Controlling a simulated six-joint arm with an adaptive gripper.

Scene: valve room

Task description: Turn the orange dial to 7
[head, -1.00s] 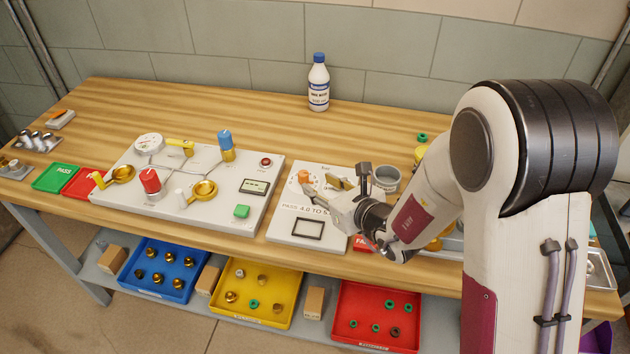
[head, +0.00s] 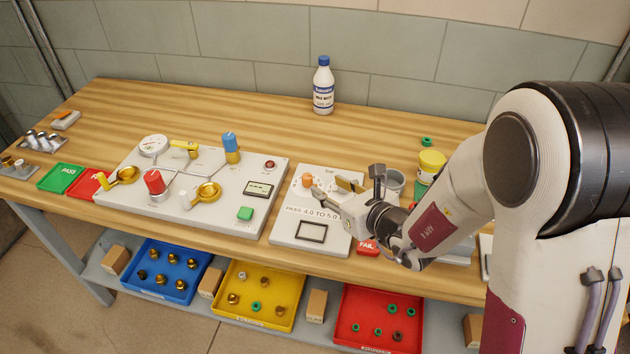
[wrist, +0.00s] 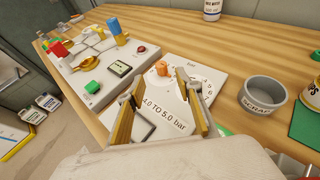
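The orange dial (head: 308,179) stands on the small white panel (head: 283,231) marked "PASS 4.0 TO 5.0" and "bar". It also shows in the wrist view (wrist: 161,68), just beyond the fingertips. My gripper (head: 330,187) is close to the right of the dial in the head view. In the wrist view my gripper (wrist: 159,86) has its two fingers spread apart with nothing between them, apart from the dial. The digits around the dial are too small or partly covered by the fingers, so I cannot tell its setting.
A larger white panel (head: 225,222) with valves and gauges lies left of the dial panel. A grey cup (wrist: 264,93) marked "SCRAP" stands to its right. A white bottle (head: 323,90) stands at the back. The bench (head: 270,125) is clear behind the panels.

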